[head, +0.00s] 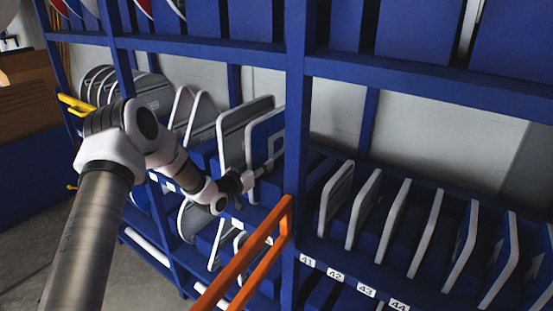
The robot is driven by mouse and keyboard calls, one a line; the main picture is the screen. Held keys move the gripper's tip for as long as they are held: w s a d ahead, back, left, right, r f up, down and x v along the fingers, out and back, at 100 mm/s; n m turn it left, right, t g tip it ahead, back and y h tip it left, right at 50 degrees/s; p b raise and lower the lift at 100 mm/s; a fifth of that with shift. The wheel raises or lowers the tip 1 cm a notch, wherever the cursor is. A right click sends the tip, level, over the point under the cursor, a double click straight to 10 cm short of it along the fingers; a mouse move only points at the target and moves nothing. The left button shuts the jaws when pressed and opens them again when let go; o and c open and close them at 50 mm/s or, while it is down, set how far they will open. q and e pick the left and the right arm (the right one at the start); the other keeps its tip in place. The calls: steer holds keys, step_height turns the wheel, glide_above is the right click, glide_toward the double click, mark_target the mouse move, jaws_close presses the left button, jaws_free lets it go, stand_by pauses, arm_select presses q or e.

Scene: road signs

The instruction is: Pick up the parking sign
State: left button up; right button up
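A square sign with a blue face and pale rim (264,133) stands upright on the middle shelf, left of the blue post. It may be the parking sign, but no letter on it is readable. My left gripper (268,166) is at the lower part of this sign and overlaps it in the head view. The fingers are small and partly lost against the sign, so I cannot tell whether they are open or shut on its edge. My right gripper is not in view.
A larger grey-backed sign (231,135) stands just left of the blue one. Round and triangular signs fill the shelf farther left. Several signs stand in numbered slots (336,276) to the right. The blue post (297,130) and an orange bar (246,254) are close to the gripper.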

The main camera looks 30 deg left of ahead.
arm_select(q)
steer(key=shift+w+d, duration=0.15)
steer(key=shift+w, duration=0.65)
steer(key=shift+s, duration=0.1)
jaws_close()
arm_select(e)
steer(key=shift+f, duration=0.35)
arm_select(q)
steer(key=shift+r, duration=0.1)
